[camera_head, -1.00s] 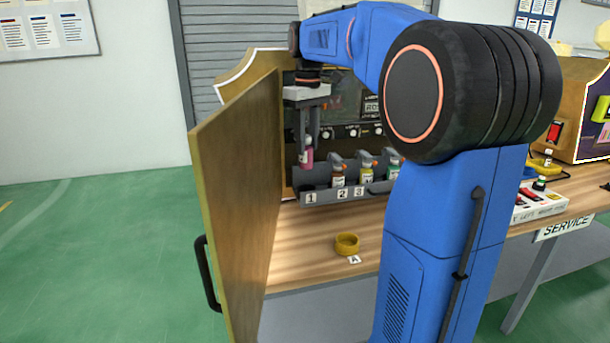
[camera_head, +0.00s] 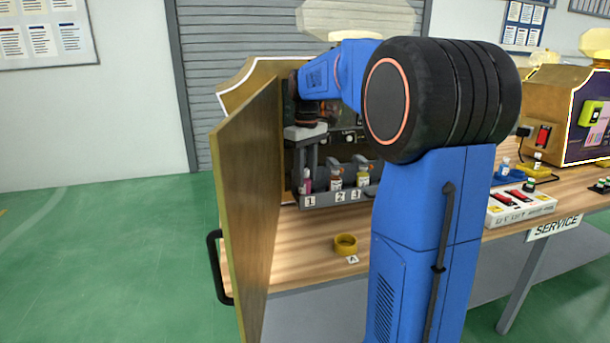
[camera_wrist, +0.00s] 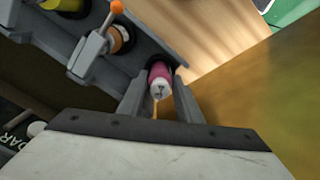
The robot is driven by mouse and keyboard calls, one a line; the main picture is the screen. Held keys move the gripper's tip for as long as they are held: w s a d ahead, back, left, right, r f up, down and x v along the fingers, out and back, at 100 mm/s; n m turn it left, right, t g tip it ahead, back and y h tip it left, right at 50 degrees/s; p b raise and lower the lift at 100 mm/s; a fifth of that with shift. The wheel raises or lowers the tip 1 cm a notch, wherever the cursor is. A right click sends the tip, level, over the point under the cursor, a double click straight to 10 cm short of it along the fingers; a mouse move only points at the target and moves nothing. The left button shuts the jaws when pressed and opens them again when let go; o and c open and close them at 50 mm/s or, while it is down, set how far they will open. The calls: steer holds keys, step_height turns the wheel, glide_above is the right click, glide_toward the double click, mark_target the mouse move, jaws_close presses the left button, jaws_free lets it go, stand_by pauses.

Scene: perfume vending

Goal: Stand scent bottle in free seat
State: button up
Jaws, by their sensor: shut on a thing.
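My gripper (camera_head: 307,165) is shut on a pink scent bottle (camera_head: 307,185) with a white cap at the seat labelled 1, the left end of the grey rack (camera_head: 325,200). In the wrist view the bottle (camera_wrist: 160,82) stands between the two fingers, cap toward the camera, its lower part within the rack's end. I cannot tell whether its base touches the seat floor. Beside it, an orange-brown bottle (camera_head: 336,178) stands in seat 2 and a yellow-labelled bottle (camera_head: 363,177) in seat 3. The orange-brown bottle (camera_wrist: 121,38) also shows in the wrist view.
The open cabinet door (camera_head: 245,220) stands close to the left of my gripper. A yellow ring (camera_head: 346,244) marked A lies on the wooden counter. A white switch box (camera_head: 520,207) stands at right. My arm hides the rack's right part.

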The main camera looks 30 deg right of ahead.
steer(key=o, duration=1.1)
step_height(320, 180, up, 12)
steer(key=s+a+f+m+t, duration=0.1)
steer(key=s+a+f, duration=0.3)
steer(key=s+a, duration=0.3)
steer(key=s+a+f+m+t, duration=0.1)
steer(key=s+a+f, duration=0.35)
steer(key=s, duration=0.55)
steer(key=s+a+f+m+t, duration=0.1)
steer(key=s+a+f, duration=0.3)
steer(key=s+f, duration=0.9)
step_height(320, 180, down, 2)
steer(key=shift+s+a+f+t, duration=0.15)
steer(key=shift+t, duration=0.75)
